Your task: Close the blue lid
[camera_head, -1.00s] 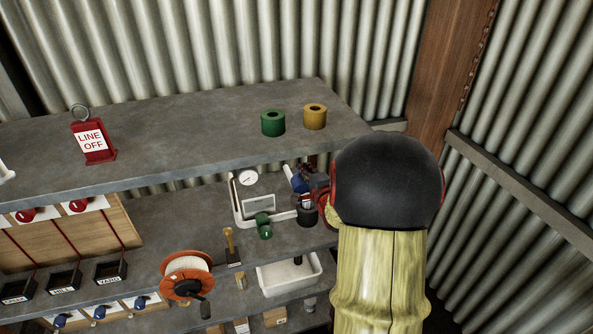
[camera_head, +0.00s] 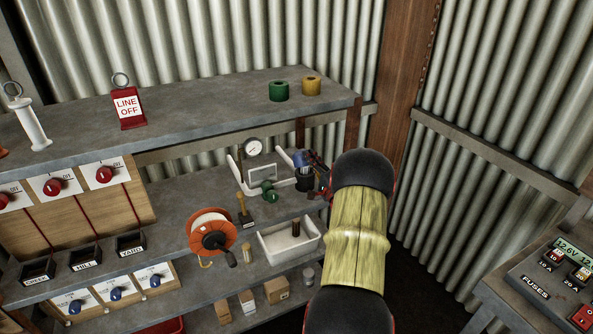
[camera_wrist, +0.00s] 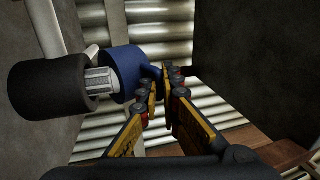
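The blue lid (camera_head: 300,159) stands tilted up at the mouth of a black cup (camera_head: 304,183) on the middle shelf. In the wrist view the blue lid (camera_wrist: 123,73) is beside the black cup (camera_wrist: 48,86), with a ribbed pale grey piece between them. A blue tab on the lid reaches to my fingertips. My gripper (camera_wrist: 160,88) has its fingers close together with a narrow gap between them. Whether the tab is between the fingers or behind them is unclear. In the head view my arm partly hides the gripper (camera_head: 321,180), right of the cup.
A dial gauge (camera_head: 253,147) on a white frame and a green piece (camera_head: 269,191) are left of the cup. A white tray (camera_head: 290,251) is below, with an orange reel (camera_head: 212,232) to its left. The upper shelf (camera_head: 215,99) overhangs behind; corrugated walls close the right corner.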

